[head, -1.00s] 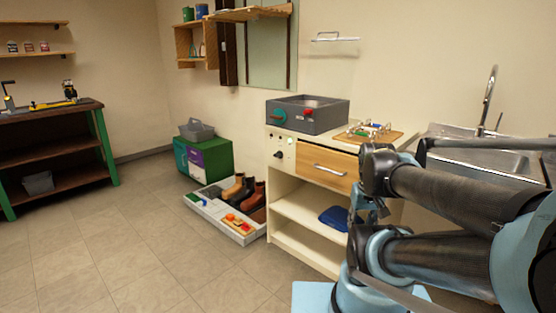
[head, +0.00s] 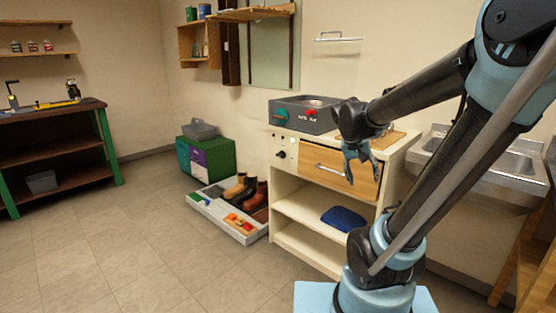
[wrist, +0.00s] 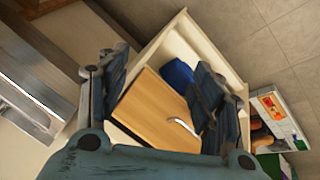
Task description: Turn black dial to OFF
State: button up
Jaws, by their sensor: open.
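The black dial (head: 281,155) is a small dark knob on the pale front panel of the cabinet (head: 284,202), left of the wooden drawer (head: 325,170). Its pointer and markings are too small to read. My gripper (head: 357,182) is open and empty, pointing down in front of the drawer, to the right of the dial and apart from it. In the wrist view my gripper's fingers (wrist: 162,95) are spread, with the drawer front between them. I cannot make out the dial in the wrist view.
A grey box (head: 303,116) with a teal dial and a red knob stands on the cabinet top. A blue cloth (head: 344,219) lies on the shelf below the drawer. A tray of boots (head: 223,219) is on the floor at left. The sink (head: 488,160) is at right.

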jog(key=w+a+r+m+t+h, duration=0.1)
jog(key=w+a+h, duration=0.15)
jog(key=w, duration=0.55)
jog(key=w+a+r+t+h, duration=0.1)
jog(key=w+a+r, duration=0.15)
jog(key=w, duration=0.65)
jog(key=w+a+f+m+t+h, duration=0.2)
jog(key=w+a+f, duration=0.1)
jog(key=w+a, duration=0.95)
jog(key=m+t+h, duration=0.2)
jog(key=m+t, duration=0.1)
jog(key=t, duration=0.4)
send_near(278, 156)
jog(key=shift+y, duration=0.25)
jog(key=x, duration=0.9)
jog(key=shift+w+d+r, duration=0.1)
jog(key=shift+d+r, duration=0.2)
jog(key=shift+d, duration=0.05)
jog(key=shift+c, duration=0.6)
